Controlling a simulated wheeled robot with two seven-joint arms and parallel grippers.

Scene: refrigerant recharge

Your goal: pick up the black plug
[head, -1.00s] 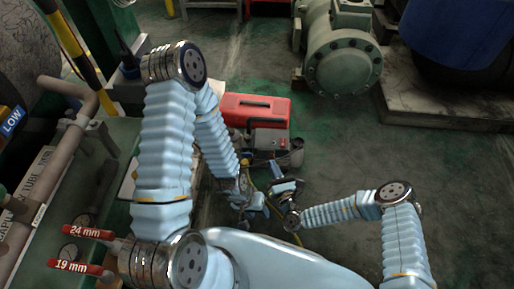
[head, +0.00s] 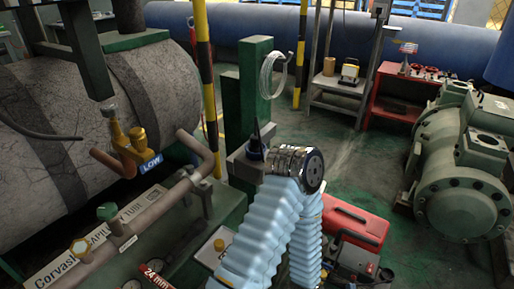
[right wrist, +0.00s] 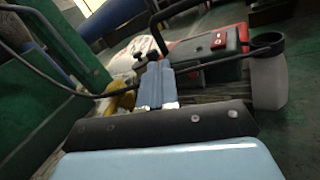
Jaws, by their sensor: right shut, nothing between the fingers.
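I cannot clearly make out the black plug in either view. In the head view a small dark upright piece (head: 257,137) stands on a grey box beside the green post; whether it is the plug I cannot tell. The right gripper's blue fingers are together and empty.
A red toolbox (head: 357,222) lies on the floor right of my arm. In the right wrist view a white bottle (right wrist: 270,82) stands at the right, near a black ring. A green compressor (head: 465,170) stands at the right, pipes and a tank (head: 60,120) at the left.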

